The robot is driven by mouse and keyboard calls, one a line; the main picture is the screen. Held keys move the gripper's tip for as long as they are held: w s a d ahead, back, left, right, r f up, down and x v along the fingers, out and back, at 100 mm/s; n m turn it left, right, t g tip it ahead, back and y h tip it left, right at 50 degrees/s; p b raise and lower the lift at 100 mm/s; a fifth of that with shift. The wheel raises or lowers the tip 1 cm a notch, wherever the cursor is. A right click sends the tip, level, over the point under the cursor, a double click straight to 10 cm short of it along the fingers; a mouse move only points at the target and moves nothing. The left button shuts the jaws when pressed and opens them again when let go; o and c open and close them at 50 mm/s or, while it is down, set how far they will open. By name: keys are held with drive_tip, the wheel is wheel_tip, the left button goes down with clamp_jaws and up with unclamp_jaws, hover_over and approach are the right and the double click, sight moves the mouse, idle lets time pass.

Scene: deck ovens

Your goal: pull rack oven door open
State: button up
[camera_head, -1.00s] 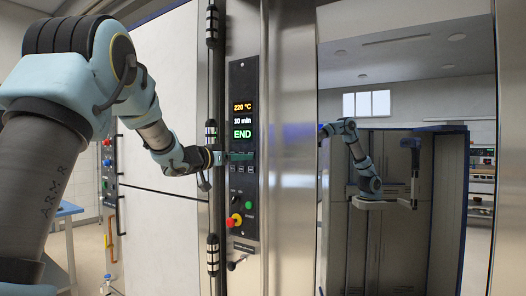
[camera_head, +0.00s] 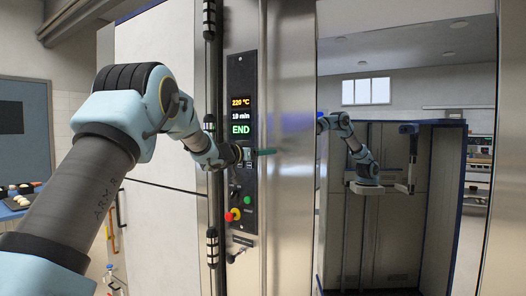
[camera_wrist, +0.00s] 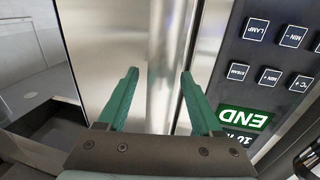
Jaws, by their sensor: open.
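The rack oven door (camera_head: 289,200) is a tall brushed-steel panel with a large reflective window (camera_head: 400,70), and it looks shut. A vertical steel bar handle (camera_head: 263,60) runs along its left edge. My gripper (camera_head: 268,151) is at the handle, level with the lower part of the control panel. In the wrist view my gripper (camera_wrist: 159,73) has its two green fingers apart, with the vertical bar (camera_wrist: 166,40) showing between them. Whether the bar lies fully between the fingertips or just beyond them I cannot tell.
The control panel (camera_head: 241,110) left of the handle shows 220 °C, 10 min and END, with a red knob (camera_head: 229,217) below. A vertical hinged post (camera_head: 210,180) stands left of it. A table with round items (camera_head: 17,196) is at far left. The window mirrors my arm.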

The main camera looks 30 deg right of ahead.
drive_tip(key=shift+c, duration=0.4)
clamp_jaws()
idle(0.9)
